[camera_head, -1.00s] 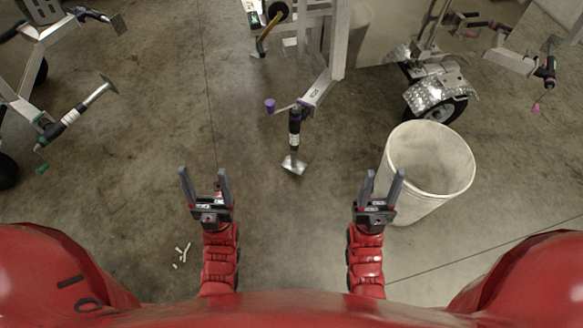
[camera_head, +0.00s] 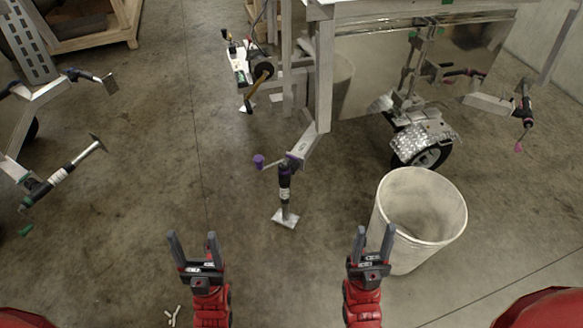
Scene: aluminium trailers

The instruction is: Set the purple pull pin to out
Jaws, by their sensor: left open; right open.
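A trailer jack (camera_head: 285,185) with a black body and a square metal foot stands upright at the end of the trailer tongue, ahead of my grippers. A purple knob (camera_head: 259,161) sits on its crank arm, and a small purple part (camera_head: 295,160) shows at the jack's mount. I cannot tell whether that part is the pull pin or how far it sticks out. My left gripper (camera_head: 192,243) is open and empty, nearer to me than the jack and left of it. My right gripper (camera_head: 373,240) is open and empty, nearer and right of it.
A white bucket (camera_head: 388,243) stands right beside my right gripper. Another trailer's jack (camera_head: 70,172) with green parts is at left. A wheel with a silver fender (camera_head: 424,141) is behind the bucket. The floor between my grippers and the purple-knobbed jack is clear.

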